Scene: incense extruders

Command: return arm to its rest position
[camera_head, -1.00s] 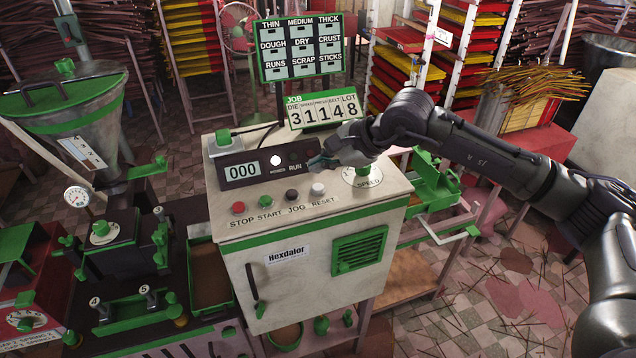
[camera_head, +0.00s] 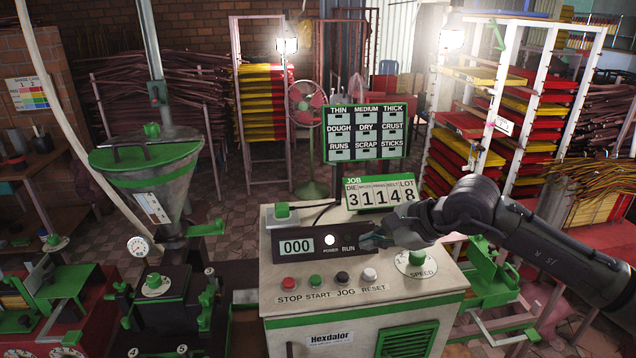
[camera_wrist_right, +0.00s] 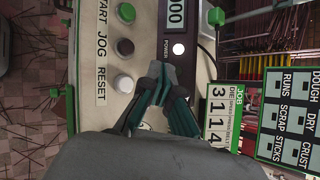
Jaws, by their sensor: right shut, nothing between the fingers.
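My right arm (camera_head: 560,245) comes in from the right in the head view. Its gripper (camera_head: 368,241) is over the top of the control cabinet, beside the RUN end of the dark display panel (camera_head: 268,250). The fingers are closed together and hold nothing. In the right wrist view the gripper (camera_wrist_right: 167,75) points at the panel, near the lit white power lamp (camera_wrist_right: 178,49); I cannot tell whether it touches. The display reads 000. My left gripper is not in view.
The cabinet (camera_head: 370,313) carries STOP, START, JOG and RESET buttons and a green SPEED knob (camera_head: 417,258). A JOB counter (camera_head: 381,194) reading 31148 and a label board (camera_head: 366,133) stand behind. A green-lidded hopper (camera_head: 150,165) is left. White racks (camera_head: 505,95) stand at the back right.

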